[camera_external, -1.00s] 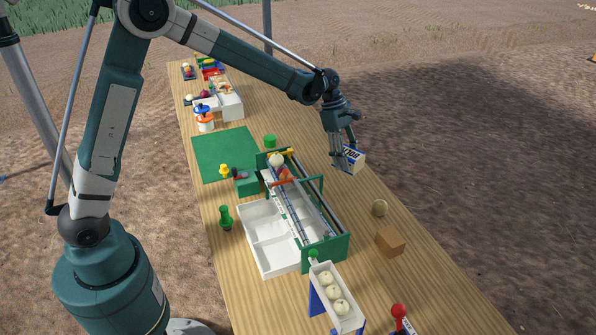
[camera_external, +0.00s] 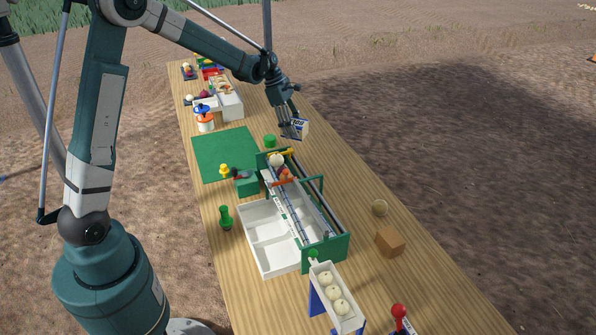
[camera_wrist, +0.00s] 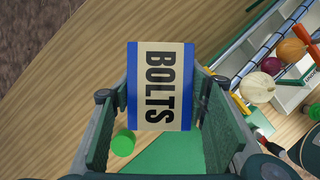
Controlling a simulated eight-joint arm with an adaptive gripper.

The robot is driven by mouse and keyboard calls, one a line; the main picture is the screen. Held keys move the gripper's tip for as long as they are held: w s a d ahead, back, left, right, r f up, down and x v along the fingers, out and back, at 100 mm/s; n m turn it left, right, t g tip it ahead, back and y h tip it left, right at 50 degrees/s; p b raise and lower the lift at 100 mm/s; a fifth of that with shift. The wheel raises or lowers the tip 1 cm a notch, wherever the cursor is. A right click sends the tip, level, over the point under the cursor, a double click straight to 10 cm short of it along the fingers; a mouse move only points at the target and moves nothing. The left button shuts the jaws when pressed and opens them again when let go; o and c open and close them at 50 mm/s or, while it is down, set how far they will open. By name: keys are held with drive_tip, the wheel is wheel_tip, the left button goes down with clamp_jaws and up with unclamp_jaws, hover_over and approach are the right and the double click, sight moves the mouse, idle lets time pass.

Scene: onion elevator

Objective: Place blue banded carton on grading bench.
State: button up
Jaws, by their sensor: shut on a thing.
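The blue banded carton (camera_external: 298,128) is cream with blue edge bands. In the wrist view the carton (camera_wrist: 160,88) shows the word BOLTS and sits between the two jaws. My gripper (camera_external: 290,130) is shut on it and holds it above the wooden table, behind the green-framed elevator. In the wrist view my gripper (camera_wrist: 160,110) has a finger on each side of the carton. The grading bench is not clearly told apart; the wooden table (camera_external: 410,275) and a flat green mat (camera_external: 222,153) lie below.
The green-framed elevator (camera_external: 325,250) with a white divided tray (camera_external: 262,262) stands mid-table. A green cylinder (camera_external: 270,141) stands below the carton. White boxes (camera_external: 231,106) stand at the far end.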

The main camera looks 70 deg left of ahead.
drive_tip(key=s+a+n+t+y, duration=0.1)
drive_tip(key=s+a+n, duration=0.3)
drive_tip(key=s+a, duration=1.95)
drive_tip(key=shift+w+a+f, duration=0.15)
drive_tip(key=shift+a+f, duration=0.15)
drive_tip(key=shift+f, duration=0.55)
drive_tip(key=shift+w+a+f, duration=0.2)
drive_tip(key=shift+a+f, duration=0.05)
drive_tip(key=shift+f, duration=0.55)
drive_tip(key=shift+w+a+f, duration=0.15)
drive_tip(key=shift+a+f, duration=0.15)
drive_tip(key=shift+f, duration=0.55)
drive_tip(key=shift+f, duration=0.1)
drive_tip(key=shift+f+b, duration=0.4)
drive_tip(key=shift+f, duration=2.6)
drive_tip(key=shift+f+b, duration=0.3)
drive_tip(key=shift+f, duration=1.6)
drive_tip(key=shift+f, duration=0.2)
